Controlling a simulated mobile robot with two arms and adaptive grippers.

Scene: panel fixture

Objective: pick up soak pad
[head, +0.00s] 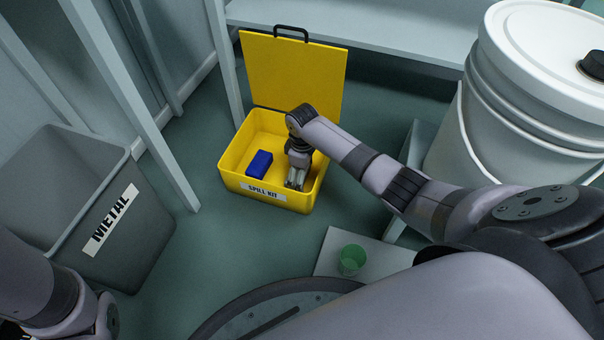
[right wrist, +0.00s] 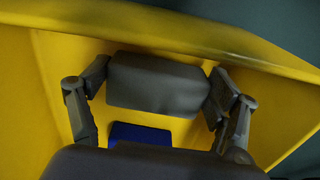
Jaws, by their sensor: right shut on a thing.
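The yellow spill kit box (head: 305,200) stands on the floor with its lid open behind it. My right gripper (head: 297,181) reaches down into the right part of the box. In the right wrist view its fingers (right wrist: 157,88) are shut on a grey padded block, the soak pad (right wrist: 158,85), one finger at each end. The pad sits close to the yellow wall; in the head view I cannot make it out clearly from the gripper. A blue block (head: 260,163) lies in the box left of the gripper, partly hidden in the wrist view (right wrist: 140,135). My left gripper is out of view.
A grey bin marked METAL (head: 130,235) stands at left. A large white bucket (head: 505,115) stands at right. A green cup (head: 351,260) sits on a pale board (head: 378,258) in front of the box. A shelf (head: 390,35) is behind the lid.

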